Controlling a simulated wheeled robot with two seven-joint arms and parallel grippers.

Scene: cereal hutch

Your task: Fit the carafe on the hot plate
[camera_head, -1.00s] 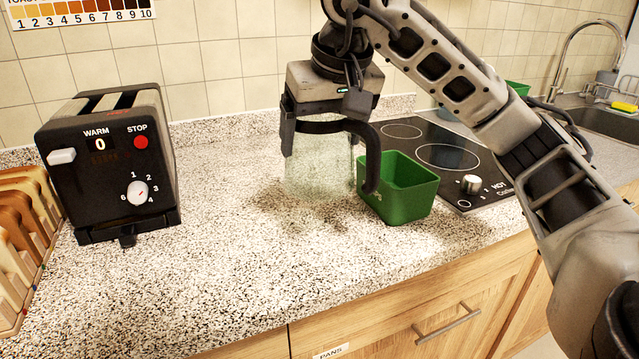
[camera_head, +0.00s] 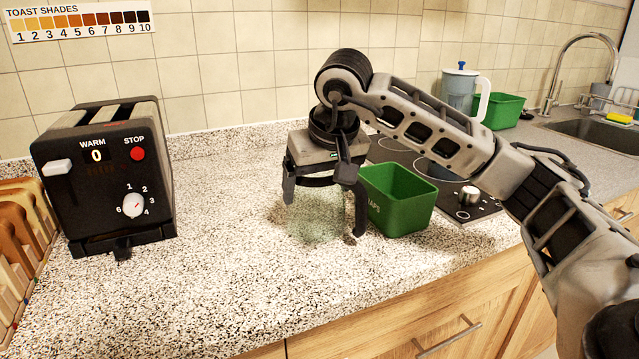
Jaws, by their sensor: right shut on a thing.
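The carafe (camera_head: 315,222) is clear glass with a black band and a curved black handle (camera_head: 360,208). It hangs upright under my right gripper (camera_head: 322,182), which comes from above and is shut on it at the top. The glass is faint against the counter, and I cannot tell whether its base touches the surface. The black hot plate (camera_head: 487,209), with ring markings and a silver knob, lies to the right beyond the green bin. My right arm hides part of it. My left gripper is not in view.
A green bin (camera_head: 398,203) stands close to the right of the carafe, in front of the hot plate. A black toaster (camera_head: 105,180) stands left, with a wooden rack at the left edge. A jug (camera_head: 458,92) and another green bin stand behind. The middle counter is clear.

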